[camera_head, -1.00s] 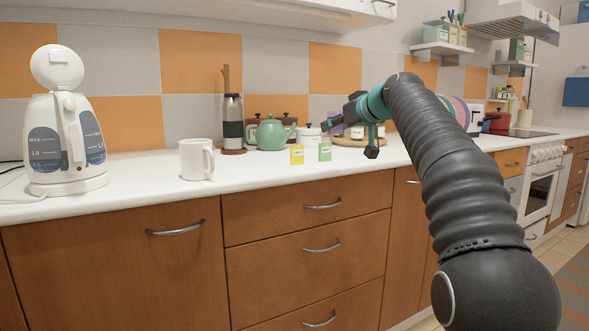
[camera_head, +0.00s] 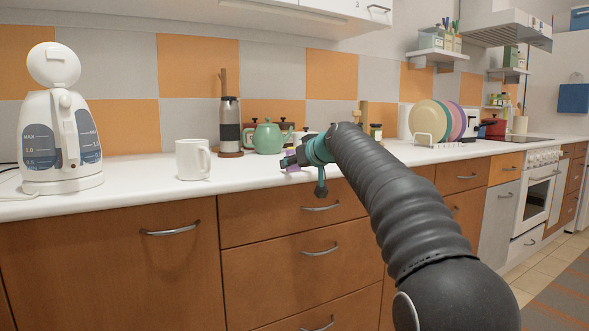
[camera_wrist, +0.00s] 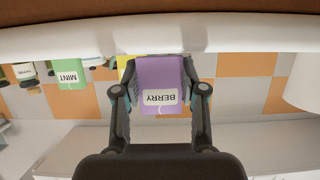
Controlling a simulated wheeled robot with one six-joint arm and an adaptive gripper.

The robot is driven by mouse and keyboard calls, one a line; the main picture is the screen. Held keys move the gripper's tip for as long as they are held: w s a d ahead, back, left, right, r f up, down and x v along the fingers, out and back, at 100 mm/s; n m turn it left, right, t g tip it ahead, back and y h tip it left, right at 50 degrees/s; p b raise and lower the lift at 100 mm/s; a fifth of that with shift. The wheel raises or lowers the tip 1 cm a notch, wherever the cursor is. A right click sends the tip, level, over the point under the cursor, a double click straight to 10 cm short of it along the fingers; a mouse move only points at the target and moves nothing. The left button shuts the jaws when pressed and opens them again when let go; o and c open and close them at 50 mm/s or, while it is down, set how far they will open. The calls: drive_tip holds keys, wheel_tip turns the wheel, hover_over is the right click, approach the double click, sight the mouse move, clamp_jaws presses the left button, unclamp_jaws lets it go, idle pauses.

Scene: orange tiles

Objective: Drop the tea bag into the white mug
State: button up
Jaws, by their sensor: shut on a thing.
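The white mug (camera_head: 193,160) stands upright on the counter, left of centre in the head view, with its handle to the right. My gripper (camera_head: 289,162) is to the right of the mug, apart from it, and hides part of the counter behind it. In the wrist view my gripper (camera_wrist: 160,97) is shut on a purple tea bag (camera_wrist: 160,75) labelled BERRY, which looks upside down there. A bit of purple shows at the gripper in the head view. In the wrist view a green MINT packet (camera_wrist: 68,74) and a yellow packet (camera_wrist: 124,66) are behind the purple one.
A white kettle (camera_head: 62,140) stands left of the mug. A steel flask (camera_head: 230,125) and a green teapot (camera_head: 267,137) stand behind, near the tiled wall. The counter (camera_head: 140,180) is clear between kettle and mug. A plate rack (camera_head: 424,139) is at the right.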

drive_tip(key=shift+f, duration=0.15)
drive_tip(key=o, duration=0.3)
drive_tip(key=shift+f, duration=0.1)
drive_tip(key=o, duration=0.4)
drive_tip(key=shift+r, duration=0.25)
drive_tip(key=b+v, duration=0.1)
drive_tip(key=v, duration=1.1)
drive_tip(key=shift+f+b, duration=0.1)
drive_tip(key=shift+b, duration=0.2)
